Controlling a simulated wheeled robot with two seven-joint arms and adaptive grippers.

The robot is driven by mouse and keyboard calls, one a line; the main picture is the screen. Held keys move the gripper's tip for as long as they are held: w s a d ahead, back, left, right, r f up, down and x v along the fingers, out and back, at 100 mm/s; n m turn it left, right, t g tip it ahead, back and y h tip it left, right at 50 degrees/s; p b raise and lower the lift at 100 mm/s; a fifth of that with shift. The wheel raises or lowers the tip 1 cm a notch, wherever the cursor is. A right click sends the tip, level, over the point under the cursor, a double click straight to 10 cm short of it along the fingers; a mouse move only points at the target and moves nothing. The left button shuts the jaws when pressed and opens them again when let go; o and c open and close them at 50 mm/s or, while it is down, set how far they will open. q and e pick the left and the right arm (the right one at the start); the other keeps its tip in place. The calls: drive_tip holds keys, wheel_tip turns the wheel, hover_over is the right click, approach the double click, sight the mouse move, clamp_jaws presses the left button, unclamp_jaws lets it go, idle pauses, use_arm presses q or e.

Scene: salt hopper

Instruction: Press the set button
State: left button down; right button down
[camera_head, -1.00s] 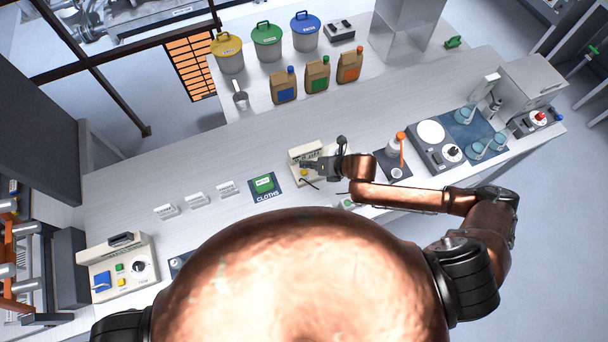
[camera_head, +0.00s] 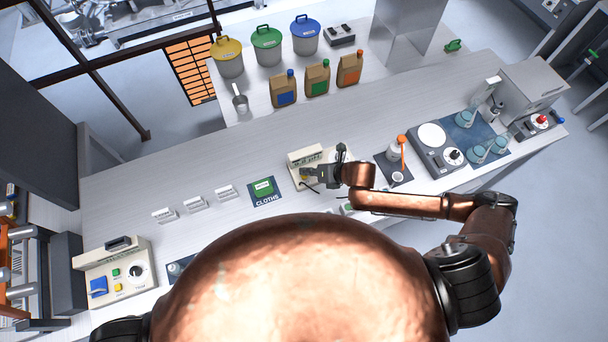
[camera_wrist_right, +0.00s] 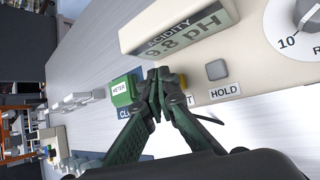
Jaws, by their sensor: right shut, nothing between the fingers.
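The acidity meter (camera_head: 305,155) is a cream box at the middle of the bench. Its display (camera_wrist_right: 188,35) reads "9.8 pH" in the right wrist view. A yellow button (camera_wrist_right: 184,81) shows partly behind my right fingertips; the label under it is mostly covered, only a final "T" shows. A grey button (camera_wrist_right: 217,70) marked HOLD sits to its right. My right gripper (camera_wrist_right: 161,80) is shut and empty, its fingertips over the yellow button; I cannot tell whether they touch it. In the head view the right gripper (camera_head: 306,174) covers that button. My left gripper is out of view.
A green pack (camera_head: 263,187) marked METER lies on the blue CLOTHS mat left of the meter. Small white label stands (camera_head: 195,204) are further left. A control box (camera_head: 116,272) is at lower left.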

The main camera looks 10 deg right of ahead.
sight(306, 176)
drive_tip(key=shift+f, duration=0.15)
idle(0.6)
drive_tip(key=shift+f, duration=0.3)
drive_tip(key=shift+f, duration=0.6)
idle(0.7)
drive_tip(key=shift+r, duration=0.1)
drive_tip(key=shift+r+p, duration=0.85)
drive_tip(key=shift+r, duration=0.1)
wheel_tip(306, 176, up, 5)
drive_tip(key=p, duration=0.5)
